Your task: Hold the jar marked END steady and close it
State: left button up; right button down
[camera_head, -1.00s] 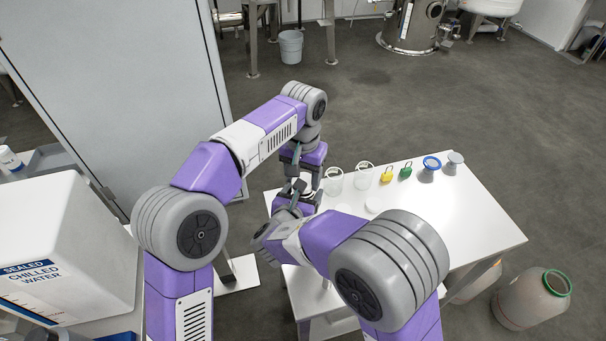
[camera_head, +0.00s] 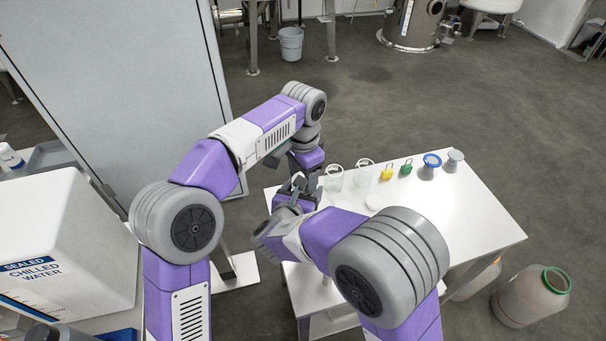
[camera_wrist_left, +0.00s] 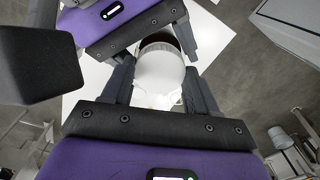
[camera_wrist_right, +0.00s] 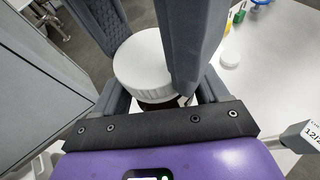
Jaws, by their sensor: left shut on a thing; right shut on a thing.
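The jar (camera_wrist_right: 155,104) shows only as a dark strip under its round white lid (camera_wrist_right: 143,62) in the right wrist view. In the left wrist view the lid (camera_wrist_left: 160,75) lies between the fingers of my left gripper (camera_wrist_left: 160,88), which is shut on it from above. My right gripper (camera_wrist_right: 160,92) is shut on the jar body below the lid. In the head view my left gripper (camera_head: 299,183) and my right gripper (camera_head: 292,200) meet at the table's left end and hide the jar. No END marking is visible. I cannot tell how tightly the lid sits.
The white table (camera_head: 465,222) holds two clear glass vessels, a yellow padlock (camera_head: 387,174), a green padlock (camera_head: 405,169), a blue-topped container (camera_head: 431,166), a grey one (camera_head: 455,161) and a white disc (camera_wrist_right: 231,58).

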pick_arm(q)
jog(key=o, duration=1)
jog(key=shift+r, duration=2.3)
jog(key=shift+c, duration=0.3)
